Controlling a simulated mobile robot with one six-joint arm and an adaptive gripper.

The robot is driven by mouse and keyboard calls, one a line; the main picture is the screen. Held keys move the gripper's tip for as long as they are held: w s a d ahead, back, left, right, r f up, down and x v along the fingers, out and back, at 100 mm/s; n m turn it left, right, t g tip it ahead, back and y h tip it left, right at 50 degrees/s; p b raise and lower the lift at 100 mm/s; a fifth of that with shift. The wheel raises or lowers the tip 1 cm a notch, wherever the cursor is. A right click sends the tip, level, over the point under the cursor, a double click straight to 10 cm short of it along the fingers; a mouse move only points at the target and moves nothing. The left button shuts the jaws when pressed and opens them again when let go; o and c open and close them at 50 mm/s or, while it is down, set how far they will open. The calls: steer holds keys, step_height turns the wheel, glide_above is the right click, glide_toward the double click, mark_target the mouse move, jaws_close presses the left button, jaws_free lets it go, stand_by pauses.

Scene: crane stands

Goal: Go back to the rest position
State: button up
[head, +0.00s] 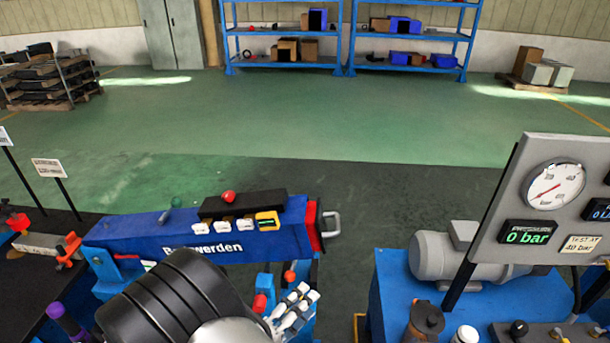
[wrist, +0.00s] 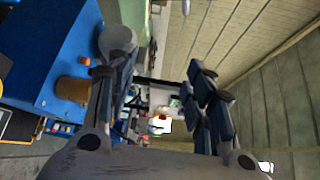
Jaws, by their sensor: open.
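My gripper (head: 290,310) shows at the bottom centre of the head view, partly hidden behind my own dark arm link. It is beside the right end of the blue crane boom (head: 190,236), in front of it in the picture; I cannot tell the exact gap. In the wrist view my gripper (wrist: 158,80) has its two fingers spread wide apart. It is open, and no held object shows between the fingers.
A pressure panel (head: 508,180) with a dial gauge stands at the right above a blue bench (head: 395,290) with a grey motor (head: 440,255). Sign posts (head: 48,168) stand at the left. The green floor (head: 280,120) behind is clear up to blue shelves (head: 285,65).

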steer(key=s+d+r+m+g, duration=0.55)
steer(key=d+m, duration=0.35)
steer(key=m, duration=0.3)
steer(key=s+d+r+m+g, duration=0.5)
steer(key=d+r+m+g, duration=0.15)
steer(key=d+m, duration=0.35)
steer(key=s+a+r+m+t+y, duration=0.1)
steer(key=s+a+r+m+y, duration=0.1)
steer(key=m, duration=0.9)
steer(key=s+a+r+m+t+y, duration=0.1)
steer(key=s+r+m+y, duration=0.3)
steer(key=m, duration=0.8)
steer(key=s+t+y, duration=0.1)
steer(key=s+y, duration=0.1)
steer(key=y, duration=0.2)
steer(key=shift+a+r+t+y, duration=0.3)
steer(key=shift+a+r, duration=0.05)
